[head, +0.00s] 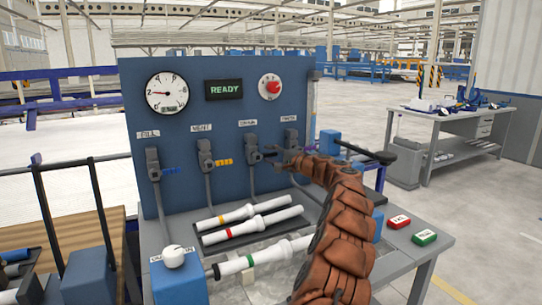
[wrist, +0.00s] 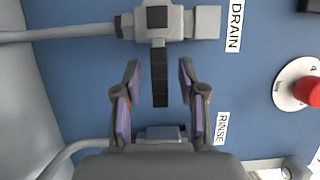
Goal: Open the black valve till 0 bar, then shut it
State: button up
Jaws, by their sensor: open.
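The black valve is the one marked DRAIN (head: 251,146) on the blue panel. In the wrist view its grey body (wrist: 158,20) is at the top, and its black lever (wrist: 160,80) sticks out from it toward my gripper. In the head view the lever points right, across the pipe. My gripper (wrist: 159,75) is open, with one finger on each side of the lever and a visible gap on both sides. In the head view my gripper (head: 272,152) is at the panel and partly covers the lever.
Valves with blue (head: 170,170) and yellow (head: 222,162) levers stand left of DRAIN. The RINSE valve (wrist: 165,133) is close by, partly hidden by my gripper. The display (head: 226,89) reads READY; a red knob (head: 270,86) is beside it. White pipes (head: 252,220) lie below.

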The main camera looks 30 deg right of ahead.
grip_shut()
dwell(0.3)
dwell(0.4)
